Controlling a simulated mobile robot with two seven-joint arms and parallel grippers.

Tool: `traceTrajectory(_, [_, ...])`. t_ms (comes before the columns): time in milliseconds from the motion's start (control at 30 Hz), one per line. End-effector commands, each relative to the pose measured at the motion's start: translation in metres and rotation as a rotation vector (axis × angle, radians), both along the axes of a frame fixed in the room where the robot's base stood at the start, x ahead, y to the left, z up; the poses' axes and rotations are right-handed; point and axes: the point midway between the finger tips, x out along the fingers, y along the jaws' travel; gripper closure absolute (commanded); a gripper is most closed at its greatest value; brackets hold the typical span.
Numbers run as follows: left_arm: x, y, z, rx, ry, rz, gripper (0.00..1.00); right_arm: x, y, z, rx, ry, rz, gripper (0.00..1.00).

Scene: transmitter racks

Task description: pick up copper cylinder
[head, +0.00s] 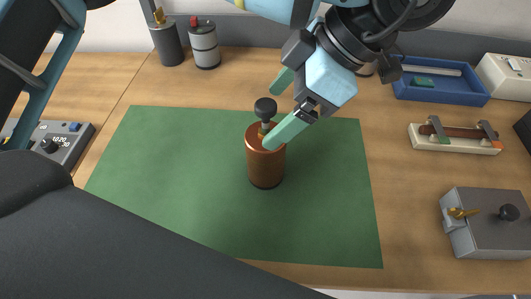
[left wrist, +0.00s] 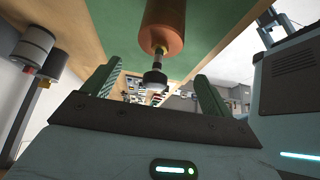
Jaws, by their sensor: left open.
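The copper cylinder (head: 266,166) stands upright on the green mat (head: 200,220), with a black knob (head: 265,108) on a stem at its top. My left gripper (head: 281,108) is over the cylinder's top, with light green fingers spread apart and pointing down-left. In the head view the near finger overlaps the cylinder's top edge and the far finger is behind the knob. In the left wrist view the copper cylinder (left wrist: 163,22) and its knob (left wrist: 154,79) lie between the two open fingers (left wrist: 155,90). I cannot tell whether either finger touches it. My right gripper is not seen.
Two grey cylinders (head: 205,45) stand at the back left. A blue tray (head: 440,90), a white fuse-like holder (head: 455,145) and a grey box with terminals (head: 490,225) are on the right. A dial box (head: 55,142) is at left. The mat around the cylinder is clear.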

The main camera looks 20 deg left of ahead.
Motion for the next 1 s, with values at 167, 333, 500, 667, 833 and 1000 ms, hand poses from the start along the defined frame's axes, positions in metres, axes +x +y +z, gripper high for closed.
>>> traceTrajectory(167, [0.0, 0.006, -0.012, 0.002, 0.001, 0.0, 0.15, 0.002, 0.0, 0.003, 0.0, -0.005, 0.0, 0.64])
traceTrajectory(333, [0.0, 0.017, -0.034, 0.001, 0.0, 0.0, 0.15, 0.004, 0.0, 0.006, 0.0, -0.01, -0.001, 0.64])
traceTrajectory(500, [-0.003, 0.023, -0.045, 0.0, 0.0, 0.0, 0.15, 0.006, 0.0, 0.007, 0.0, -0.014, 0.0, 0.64])
traceTrajectory(667, [-0.003, 0.023, -0.046, 0.0, -0.001, -0.001, 0.15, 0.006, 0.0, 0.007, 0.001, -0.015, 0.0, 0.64])
traceTrajectory(833, [-0.003, 0.023, -0.046, 0.0, -0.001, -0.001, 0.28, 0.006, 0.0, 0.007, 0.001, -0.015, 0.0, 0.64])
traceTrajectory(1000, [-0.003, 0.023, -0.046, 0.0, -0.001, -0.001, 0.5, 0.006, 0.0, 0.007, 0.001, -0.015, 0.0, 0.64])
